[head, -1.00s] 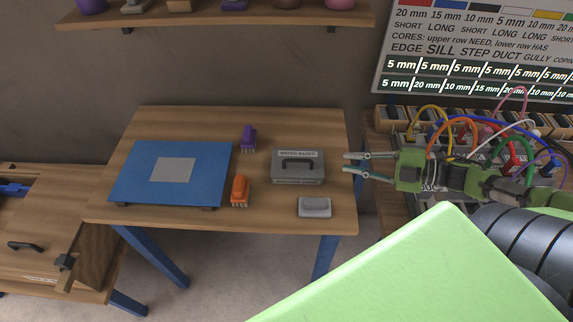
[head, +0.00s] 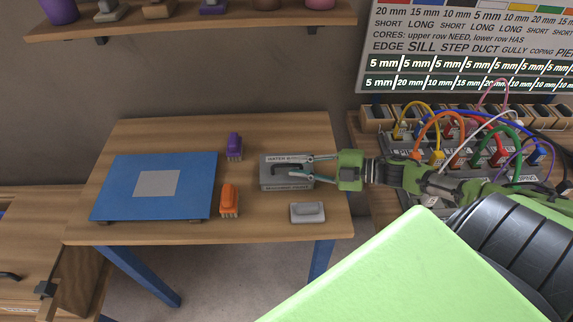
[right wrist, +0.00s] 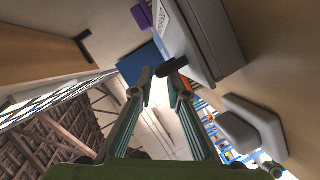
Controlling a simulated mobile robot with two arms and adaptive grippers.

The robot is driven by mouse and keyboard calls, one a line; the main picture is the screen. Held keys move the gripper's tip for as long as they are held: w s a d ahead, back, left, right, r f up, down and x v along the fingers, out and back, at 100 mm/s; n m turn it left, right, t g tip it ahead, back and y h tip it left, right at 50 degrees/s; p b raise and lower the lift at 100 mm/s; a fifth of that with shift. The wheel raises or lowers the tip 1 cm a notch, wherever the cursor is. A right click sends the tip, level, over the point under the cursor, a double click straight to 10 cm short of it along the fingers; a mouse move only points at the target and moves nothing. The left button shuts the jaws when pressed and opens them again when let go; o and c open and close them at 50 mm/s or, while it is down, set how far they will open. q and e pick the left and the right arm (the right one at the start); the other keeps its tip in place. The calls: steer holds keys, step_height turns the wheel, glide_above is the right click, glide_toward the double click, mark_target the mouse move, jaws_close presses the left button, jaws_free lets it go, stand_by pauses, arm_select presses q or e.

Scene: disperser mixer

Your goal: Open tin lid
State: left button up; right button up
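The tin (head: 269,182) is a grey box with a dark handle (head: 279,167) on its lid and a label reading "WATER BASED". It stands closed at the right side of the wooden table. My right gripper (head: 299,166) reaches in from the right with its fingers apart, at the tin's lid and handle. In the right wrist view, the gripper (right wrist: 159,76) is open. The dark handle (right wrist: 171,67) shows by the tip of one finger, with the tin (right wrist: 212,40) beside it. I cannot tell whether they touch. My left gripper is out of view.
A grey block (head: 308,212) lies in front of the tin. A blue board (head: 200,190) covers the table's left part. A cable panel (head: 470,150) stands at the right.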

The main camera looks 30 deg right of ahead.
mark_target(287, 165)
steer(key=shift+x, duration=1.9)
jaws_close()
steer(key=shift+r+p, duration=0.1)
steer(key=shift+p, duration=0.2)
